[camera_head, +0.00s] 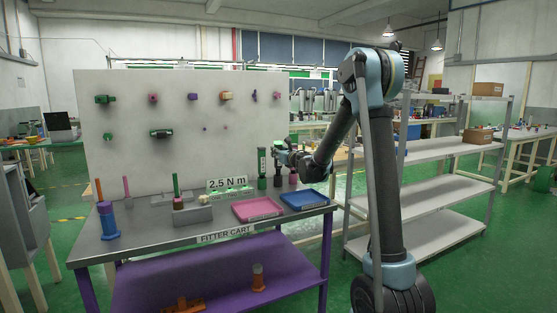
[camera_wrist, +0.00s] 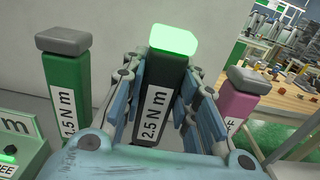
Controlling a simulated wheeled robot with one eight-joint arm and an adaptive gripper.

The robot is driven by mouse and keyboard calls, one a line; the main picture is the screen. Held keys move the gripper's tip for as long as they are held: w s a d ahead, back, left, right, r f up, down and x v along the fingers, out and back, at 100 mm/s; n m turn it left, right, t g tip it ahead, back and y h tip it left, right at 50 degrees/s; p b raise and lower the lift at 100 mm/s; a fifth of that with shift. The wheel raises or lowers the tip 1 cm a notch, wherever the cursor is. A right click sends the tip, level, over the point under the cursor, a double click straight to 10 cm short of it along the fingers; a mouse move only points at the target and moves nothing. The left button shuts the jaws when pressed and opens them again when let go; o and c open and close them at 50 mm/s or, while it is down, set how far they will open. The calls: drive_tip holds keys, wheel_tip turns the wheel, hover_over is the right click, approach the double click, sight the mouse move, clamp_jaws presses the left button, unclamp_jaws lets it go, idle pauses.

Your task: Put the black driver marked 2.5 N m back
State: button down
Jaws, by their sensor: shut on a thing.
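The black driver (camera_wrist: 164,84) marked 2.5 N m stands upright between the fingers of my gripper (camera_wrist: 168,100), which is shut on it. Its top cap glows green in the wrist view. A green driver (camera_wrist: 66,88), its label partly cut off and reading about ".5 N m", stands to its left. A pink driver (camera_wrist: 240,108) stands to its right, its label mostly hidden. In the head view my gripper (camera_head: 281,157) is at the cart's back right, beside the green driver (camera_head: 262,168). I cannot tell whether the black driver's foot touches the cart.
A "2.5 N m" sign (camera_head: 227,183) stands on the fitter cart (camera_head: 150,238), left of the drivers. A pink tray (camera_head: 257,208) and a blue tray (camera_head: 304,199) lie in front. A white board (camera_head: 180,115) with several tools rises behind. Grey shelves (camera_head: 425,150) stand at right.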

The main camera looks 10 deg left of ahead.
drive_tip(key=shift+f, duration=0.95)
drive_tip(key=c, duration=1.3)
unclamp_jaws()
drive_tip(key=shift+f, duration=0.1)
